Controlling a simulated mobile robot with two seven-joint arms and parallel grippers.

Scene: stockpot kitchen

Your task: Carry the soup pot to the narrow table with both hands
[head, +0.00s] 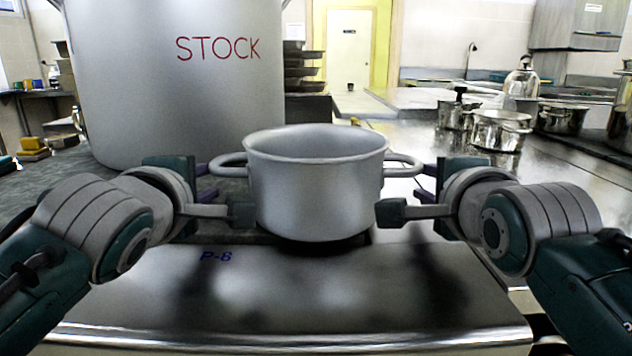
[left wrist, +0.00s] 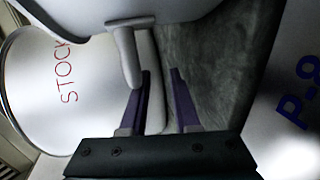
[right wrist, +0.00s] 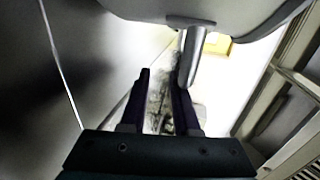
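The soup pot (head: 316,195), a grey metal pot with two side handles, stands upright in the middle of the head view. My left gripper (head: 207,182) is at its left handle (head: 229,161) and my right gripper (head: 424,184) is at its right handle (head: 403,163). In the left wrist view the two purple fingers (left wrist: 158,100) are apart, with the handle (left wrist: 127,55) near one fingertip. In the right wrist view the fingers (right wrist: 160,100) are also apart, with the handle (right wrist: 193,58) by one fingertip. I cannot tell which surface is the narrow table.
A large pot marked STOCK (head: 180,100) stands behind at the left. A metal surface marked P-8 (head: 290,300) lies in front of the soup pot and is clear. Several shiny pots (head: 500,130) stand on the metal counter (head: 560,170) at the right.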

